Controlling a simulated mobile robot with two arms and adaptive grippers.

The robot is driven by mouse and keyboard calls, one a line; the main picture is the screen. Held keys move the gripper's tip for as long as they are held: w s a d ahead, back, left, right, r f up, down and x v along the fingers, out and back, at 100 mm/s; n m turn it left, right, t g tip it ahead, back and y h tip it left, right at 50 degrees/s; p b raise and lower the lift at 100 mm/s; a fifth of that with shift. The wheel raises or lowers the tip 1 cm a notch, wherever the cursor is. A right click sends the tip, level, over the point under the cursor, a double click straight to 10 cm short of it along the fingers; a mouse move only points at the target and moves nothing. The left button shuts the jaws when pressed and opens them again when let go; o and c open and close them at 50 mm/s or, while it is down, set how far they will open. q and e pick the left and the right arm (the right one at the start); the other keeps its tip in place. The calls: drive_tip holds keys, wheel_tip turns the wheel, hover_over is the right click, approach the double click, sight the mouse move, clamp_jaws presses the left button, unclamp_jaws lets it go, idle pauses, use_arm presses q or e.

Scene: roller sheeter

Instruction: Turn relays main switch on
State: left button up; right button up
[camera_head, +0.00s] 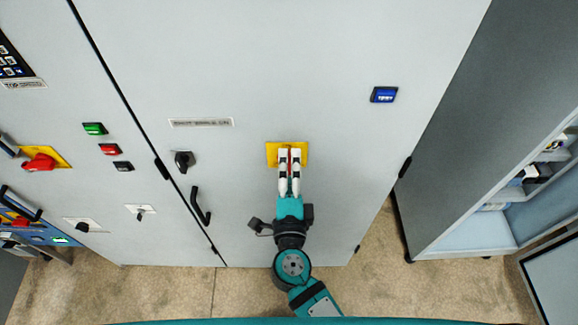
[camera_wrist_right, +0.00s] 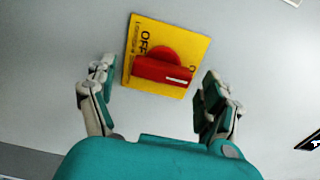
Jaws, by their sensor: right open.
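The main switch is a red rotary knob (camera_wrist_right: 162,68) on a yellow plate (camera_wrist_right: 186,42) fixed to the grey cabinet door. In the right wrist view the word OFF shows on the plate above the knob's left part. In the head view the yellow plate (camera_head: 272,150) is mostly behind my right gripper (camera_head: 290,155). My right gripper is open in front of the switch, and in the right wrist view its two fingers (camera_wrist_right: 158,85) stand on either side of the knob, apart from it. My left gripper is not in view.
On the cabinet are a black rotary handle (camera_head: 184,161), a black door handle (camera_head: 200,206) and a blue display (camera_head: 384,94). Another red switch (camera_head: 40,162) on yellow is at the far left. An open shelf cabinet (camera_head: 470,235) stands right. Bare floor lies below.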

drive_tip(key=s, duration=1.1)
idle(0.4)
